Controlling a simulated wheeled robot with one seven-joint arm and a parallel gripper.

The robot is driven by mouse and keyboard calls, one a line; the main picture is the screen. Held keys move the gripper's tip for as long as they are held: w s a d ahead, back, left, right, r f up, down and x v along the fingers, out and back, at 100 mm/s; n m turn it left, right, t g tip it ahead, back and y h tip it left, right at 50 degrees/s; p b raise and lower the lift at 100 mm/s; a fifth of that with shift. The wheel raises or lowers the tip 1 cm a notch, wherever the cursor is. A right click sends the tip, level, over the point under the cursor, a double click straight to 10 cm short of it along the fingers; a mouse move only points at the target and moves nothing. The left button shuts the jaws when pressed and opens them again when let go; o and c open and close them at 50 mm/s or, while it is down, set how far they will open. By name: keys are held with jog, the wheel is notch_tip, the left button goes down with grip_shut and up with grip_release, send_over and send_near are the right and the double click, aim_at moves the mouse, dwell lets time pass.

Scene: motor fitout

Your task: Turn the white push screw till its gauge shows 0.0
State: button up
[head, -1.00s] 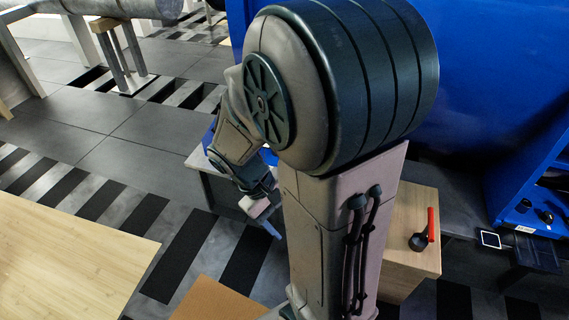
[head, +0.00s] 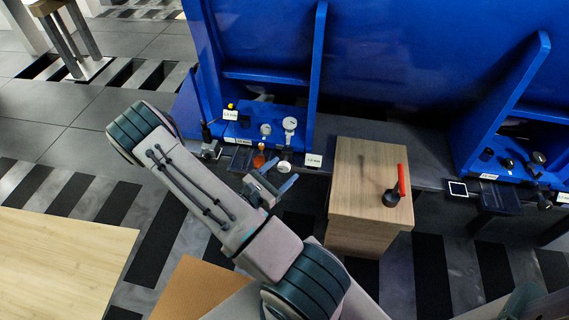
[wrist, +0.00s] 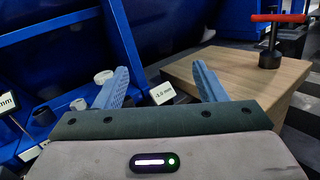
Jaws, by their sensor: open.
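A white round knob (head: 284,167), which looks like the white push screw, shows at the front of the blue machine's foot. A dial gauge with a white face (head: 290,123) stands just behind it; its needle is too small to read. In the wrist view the fingers (wrist: 160,67) are spread, with two white round parts (wrist: 104,76) near the left finger.
An orange knob (head: 259,160) and a second small gauge (head: 265,129) sit left of the white knob. A wooden cabinet (head: 369,180) with a red-handled tool (head: 402,180) stands close on the right. A blue upright rib (head: 315,80) rises behind. Another similar station (head: 510,165) is farther right.

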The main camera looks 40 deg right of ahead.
aim_at(283, 169)
notch_tip(283, 169, down, 13)
jog(key=w+n+t+y, duration=0.1)
jog(key=n+t+y, duration=0.4)
jog(key=n+t, duration=0.45)
jog(key=shift+n, duration=0.55)
jog(key=b+x, duration=0.1)
jog(key=x, duration=0.5)
jog(key=b+x, duration=0.2)
jog(key=x, duration=0.5)
jog(key=shift+w, duration=0.35)
jog(key=shift+a, duration=0.1)
jog(key=c, duration=1)
